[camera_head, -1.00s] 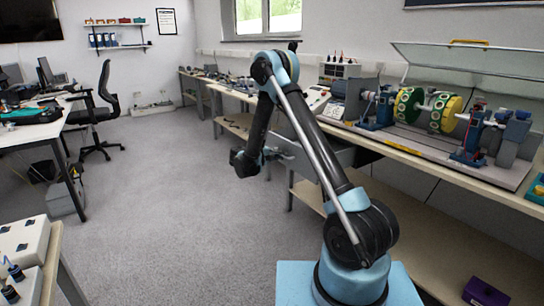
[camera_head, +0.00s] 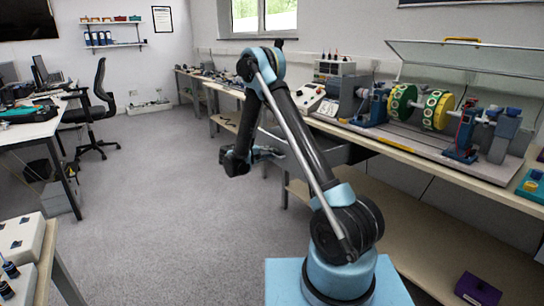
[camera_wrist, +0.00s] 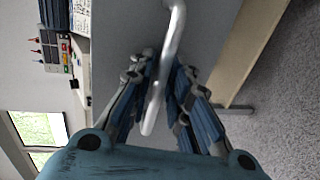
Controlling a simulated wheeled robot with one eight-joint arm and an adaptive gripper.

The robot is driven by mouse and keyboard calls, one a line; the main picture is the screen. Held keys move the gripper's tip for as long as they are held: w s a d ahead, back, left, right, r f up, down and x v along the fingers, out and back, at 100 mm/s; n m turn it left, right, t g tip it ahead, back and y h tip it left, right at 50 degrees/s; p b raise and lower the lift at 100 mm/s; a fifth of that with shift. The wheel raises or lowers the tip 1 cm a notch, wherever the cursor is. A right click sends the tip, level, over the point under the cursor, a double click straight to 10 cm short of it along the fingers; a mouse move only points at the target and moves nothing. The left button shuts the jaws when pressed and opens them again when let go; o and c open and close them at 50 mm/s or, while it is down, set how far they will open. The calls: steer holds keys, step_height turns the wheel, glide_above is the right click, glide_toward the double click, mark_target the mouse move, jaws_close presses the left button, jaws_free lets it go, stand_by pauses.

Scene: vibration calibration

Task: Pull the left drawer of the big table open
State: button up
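The big table (camera_head: 440,188) runs along the right wall in the head view. A grey drawer (camera_head: 325,152) shows under its left part, partly hidden by my arm; how far out it stands is hard to tell. My gripper (camera_head: 275,152) is at the drawer's front. In the wrist view a pale bar handle (camera_wrist: 172,45) runs between the fingers of my gripper (camera_wrist: 158,75). The fingers close in on the handle from both sides and look shut on it. The plain grey drawer front (camera_wrist: 120,30) lies behind.
A test rig (camera_head: 440,120) with green and yellow discs stands on the big table. A purple box (camera_head: 478,290) lies on its lower shelf. An office chair (camera_head: 98,110) and a desk (camera_head: 30,130) are at the left. The grey floor (camera_head: 160,200) between is clear.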

steer(key=v, duration=1.2)
steer(key=shift+f, duration=0.15)
